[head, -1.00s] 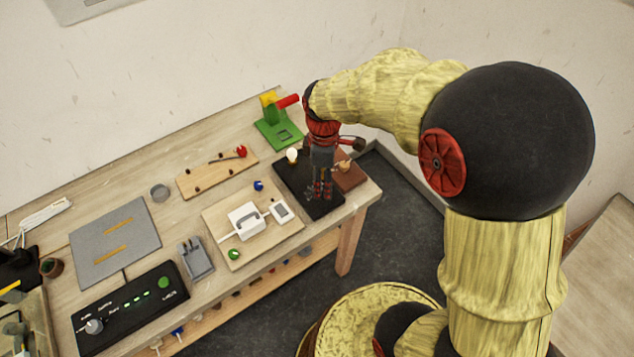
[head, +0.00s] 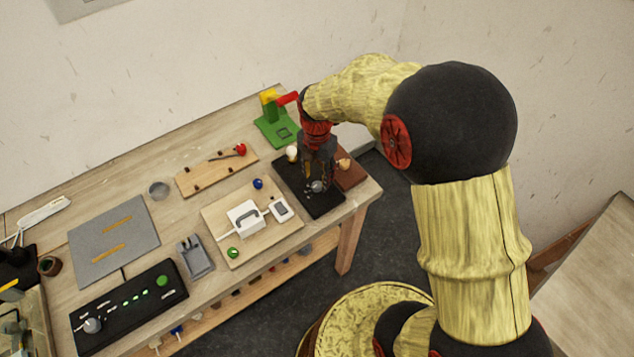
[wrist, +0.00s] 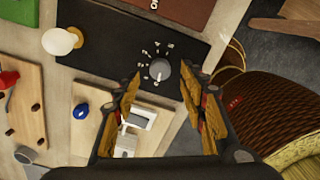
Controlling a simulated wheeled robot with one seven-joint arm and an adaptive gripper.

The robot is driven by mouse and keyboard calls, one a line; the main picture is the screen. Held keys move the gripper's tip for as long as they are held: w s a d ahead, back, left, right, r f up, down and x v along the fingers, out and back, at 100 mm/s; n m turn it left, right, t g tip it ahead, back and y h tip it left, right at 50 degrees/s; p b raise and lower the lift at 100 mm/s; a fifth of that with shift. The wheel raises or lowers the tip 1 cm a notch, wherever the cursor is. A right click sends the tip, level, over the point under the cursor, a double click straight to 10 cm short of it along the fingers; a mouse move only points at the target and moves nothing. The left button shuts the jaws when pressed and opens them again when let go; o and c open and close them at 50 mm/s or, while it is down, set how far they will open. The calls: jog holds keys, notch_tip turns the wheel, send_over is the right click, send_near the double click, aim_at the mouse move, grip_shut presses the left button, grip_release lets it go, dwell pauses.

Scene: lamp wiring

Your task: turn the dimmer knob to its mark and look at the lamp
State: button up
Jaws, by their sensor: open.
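The dimmer knob (wrist: 159,69) is a grey round knob on a black panel (wrist: 110,58), with white marks in an arc around it in the wrist view. Which mark is the target I cannot tell. In the head view the knob (head: 318,186) shows at the tips of my gripper (head: 319,181). My gripper (wrist: 160,80) is open, its two fingers apart, pointing at the knob with nothing between them; whether they touch it is unclear. The lamp bulb (wrist: 58,41) is pale and round at the panel's left end; it also shows in the head view (head: 292,153). I cannot tell whether it glows.
A wooden board with a white box (head: 243,217) and a blue knob (head: 257,183) lies left of the panel. A green stand (head: 280,128) is behind it, a brown block (head: 351,174) to its right. A black power unit (head: 130,306) sits at the front left. The table edge is close.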

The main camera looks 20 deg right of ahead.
aim_at(317, 184)
jog(key=shift+f, duration=1.7)
jog(key=shift+c, duration=0.5)
grip_shut()
